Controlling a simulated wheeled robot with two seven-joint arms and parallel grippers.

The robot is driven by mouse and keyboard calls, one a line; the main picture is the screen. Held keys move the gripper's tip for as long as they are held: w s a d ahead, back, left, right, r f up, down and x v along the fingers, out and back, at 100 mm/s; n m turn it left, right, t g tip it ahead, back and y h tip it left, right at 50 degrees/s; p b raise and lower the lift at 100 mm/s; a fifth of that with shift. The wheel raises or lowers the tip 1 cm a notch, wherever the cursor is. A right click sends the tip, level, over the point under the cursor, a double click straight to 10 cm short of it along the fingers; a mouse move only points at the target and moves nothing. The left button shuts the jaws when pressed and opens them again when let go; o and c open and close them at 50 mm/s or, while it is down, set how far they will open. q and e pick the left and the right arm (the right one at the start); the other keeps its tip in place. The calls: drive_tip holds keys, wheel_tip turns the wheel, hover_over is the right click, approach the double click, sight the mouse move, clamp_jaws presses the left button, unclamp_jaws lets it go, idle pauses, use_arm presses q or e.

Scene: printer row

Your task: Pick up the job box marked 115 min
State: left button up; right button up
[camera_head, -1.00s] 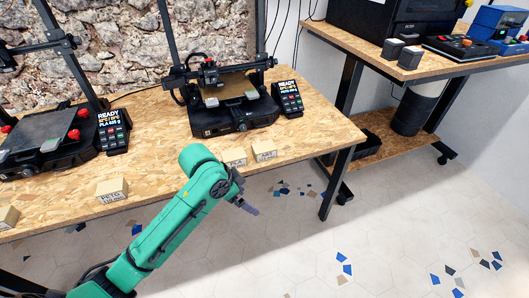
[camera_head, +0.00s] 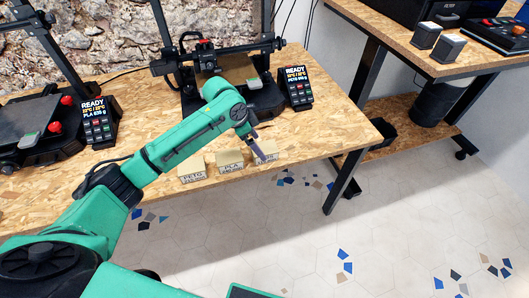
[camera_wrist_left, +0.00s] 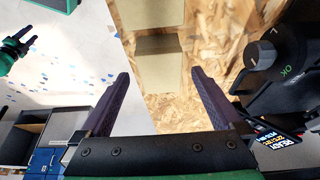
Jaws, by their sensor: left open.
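Three small cardboard-coloured job boxes stand in a row near the bench's front edge in the head view. The left box (camera_head: 193,171) reads PETG and the middle box (camera_head: 230,163) reads PLA. The right box (camera_head: 270,151) is partly covered by my left gripper (camera_head: 258,150). The minutes on the labels are too small to read. In the left wrist view, my left gripper (camera_wrist_left: 161,85) is open, its purple-dark fingers apart. A box (camera_wrist_left: 158,46) shows beyond and between the fingertips, with another box (camera_wrist_left: 150,12) farther up. A green gripper, apparently my right (camera_wrist_left: 20,44), shows small at the left edge.
A printer (camera_head: 225,88) with its display (camera_head: 294,86) stands behind the boxes, and another printer (camera_head: 45,125) stands to the left. The bench top (camera_head: 335,125) is clear at the right. A second table (camera_head: 400,35) stands at the right.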

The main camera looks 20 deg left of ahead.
sight(262, 148)
use_arm(q)
drive_tip(key=x, duration=0.4)
drive_tip(key=shift+w+d, duration=0.1)
drive_tip(key=shift+d, duration=0.05)
drive_tip(key=shift+f, duration=0.1)
drive_tip(key=c, duration=0.3)
drive_tip(key=shift+w, duration=0.1)
drive_tip(key=c, duration=1.2)
use_arm(e)
drive_tip(key=shift+w+a+r, duration=0.1)
drive_tip(key=shift+w+r, duration=0.15)
drive_tip(key=shift+w, duration=0.8)
